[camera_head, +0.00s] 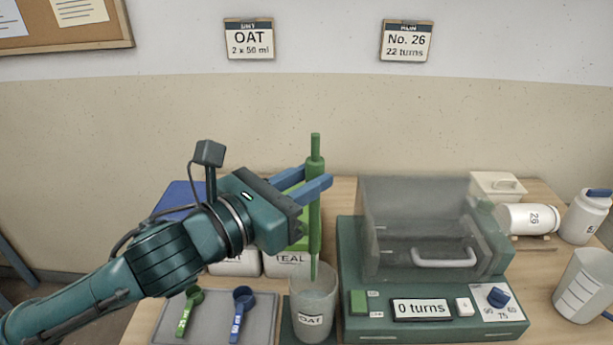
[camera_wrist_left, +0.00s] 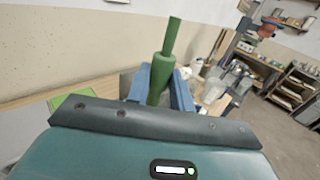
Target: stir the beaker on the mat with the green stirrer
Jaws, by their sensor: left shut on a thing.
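The green stirrer (camera_head: 315,215) is upright in the head view, held between the blue fingers of my left gripper (camera_head: 318,184). Its lower tip is at the mouth of the beaker (camera_head: 313,312) labelled OAT; I cannot tell how far inside it is. The beaker stands on a dark green mat (camera_head: 287,328), with its lower part near the picture's bottom edge. In the left wrist view the stirrer (camera_wrist_left: 165,62) rises between the blue fingers (camera_wrist_left: 160,88). My right gripper is not in view.
A green machine (camera_head: 430,322) with a clear lid and a "0 turns" display stands close right of the beaker. A grey tray (camera_head: 262,318) with green and blue scoops lies left. Jars and another beaker (camera_head: 584,287) stand at the right.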

